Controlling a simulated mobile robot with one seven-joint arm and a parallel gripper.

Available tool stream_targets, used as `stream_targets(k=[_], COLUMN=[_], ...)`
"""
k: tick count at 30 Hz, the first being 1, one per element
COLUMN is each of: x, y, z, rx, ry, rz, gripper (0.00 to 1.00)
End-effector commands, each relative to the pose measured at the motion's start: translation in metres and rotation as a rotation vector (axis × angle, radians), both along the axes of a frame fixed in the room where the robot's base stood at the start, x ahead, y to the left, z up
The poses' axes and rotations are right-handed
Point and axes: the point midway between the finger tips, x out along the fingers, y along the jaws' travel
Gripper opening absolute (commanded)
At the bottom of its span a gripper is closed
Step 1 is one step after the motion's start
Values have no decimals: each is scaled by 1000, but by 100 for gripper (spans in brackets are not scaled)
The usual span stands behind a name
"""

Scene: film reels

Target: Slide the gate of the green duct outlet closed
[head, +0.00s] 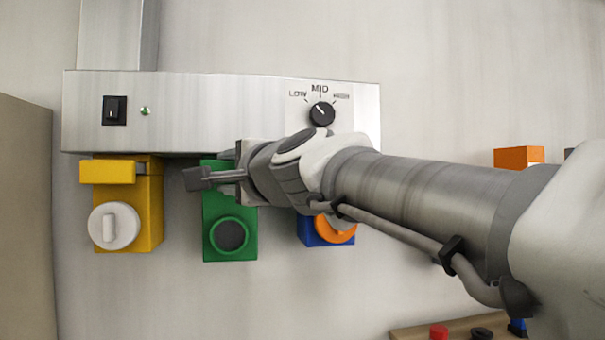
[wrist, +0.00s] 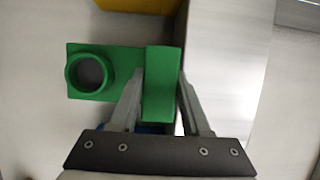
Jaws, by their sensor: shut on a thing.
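The green duct outlet (head: 248,222) hangs below the metal hood, with a round ring around a dark opening at its lower front. In the wrist view the green outlet (wrist: 122,72) shows at the left with its open ring. Its green gate block (wrist: 163,62) stands between the two fingers of my gripper (wrist: 160,80). The gripper is shut on the gate, one finger on each side. In the head view my gripper (head: 205,178) reaches in from the right across the upper part of the outlet and hides most of the gate.
A yellow outlet (head: 151,205) with a white round cap (head: 114,226) is to the left. A blue outlet (head: 312,236) with an orange cap (head: 336,232) is to the right, partly behind my arm. The hood (head: 220,110) with switch and dial runs close above.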

Motion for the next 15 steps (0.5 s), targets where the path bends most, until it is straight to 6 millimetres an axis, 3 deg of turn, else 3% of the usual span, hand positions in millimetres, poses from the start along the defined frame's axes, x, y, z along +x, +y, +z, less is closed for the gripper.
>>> stream_targets(k=[1,2,6,15], x=[0,0,0,-1], y=[0,0,0,0], z=[0,0,0,0], rx=[1,1,0,0], ry=[-1,-1,0,0], rz=[-1,-1,-1,0], gripper=[0,51,76,78])
